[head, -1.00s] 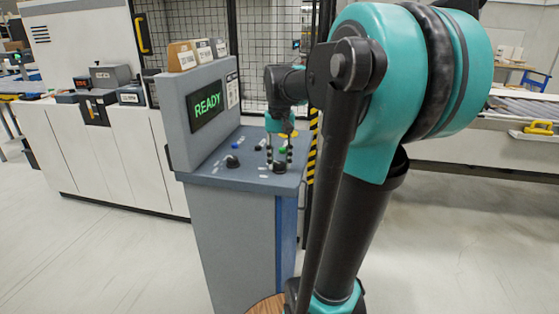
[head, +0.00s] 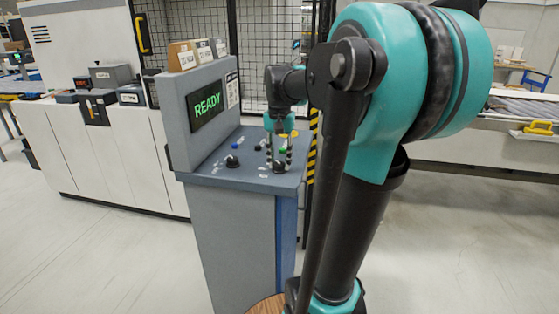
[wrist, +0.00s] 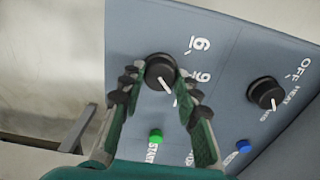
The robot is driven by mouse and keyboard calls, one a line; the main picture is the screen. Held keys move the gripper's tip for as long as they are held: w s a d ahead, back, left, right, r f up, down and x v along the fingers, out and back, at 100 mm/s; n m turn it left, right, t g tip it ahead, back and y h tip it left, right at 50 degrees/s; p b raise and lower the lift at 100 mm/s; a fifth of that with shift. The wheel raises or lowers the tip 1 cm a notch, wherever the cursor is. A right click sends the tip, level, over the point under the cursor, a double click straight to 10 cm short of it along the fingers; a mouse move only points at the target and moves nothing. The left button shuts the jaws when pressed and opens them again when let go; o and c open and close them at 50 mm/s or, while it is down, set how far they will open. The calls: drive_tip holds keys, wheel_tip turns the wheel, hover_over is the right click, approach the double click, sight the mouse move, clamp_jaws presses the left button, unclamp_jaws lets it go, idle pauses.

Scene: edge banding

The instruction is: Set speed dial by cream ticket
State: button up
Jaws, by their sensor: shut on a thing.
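The console (head: 235,225) has a sloped panel with two black dials. The speed dial (wrist: 160,71) is between my gripper's fingers (wrist: 160,85) in the wrist view, with its white pointer line showing and the numbers 6 and 9 beside it. My gripper (head: 279,168) is shut on this dial, fingers pointing down at the panel in the head view. The heat dial (wrist: 266,93), with an OFF mark, stands apart. Three tickets stand on top of the console: a tan one (head: 180,55) and two pale ones, one being a cream ticket (head: 203,51); their writing is too small to read.
A green START button (wrist: 156,136) and a blue button (wrist: 243,146) sit close to the fingers. The console screen (head: 207,104) reads READY. A wire fence (head: 190,20) stands behind. A white machine (head: 95,155) is at the left.

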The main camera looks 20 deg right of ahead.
sight(280, 164)
drive_tip(key=o, duration=1.2)
drive_tip(key=shift+c, duration=0.2)
drive_tip(key=shift+r, duration=0.1)
wheel_tip(280, 164, up, 12)
drive_tip(key=shift+s, duration=0.1)
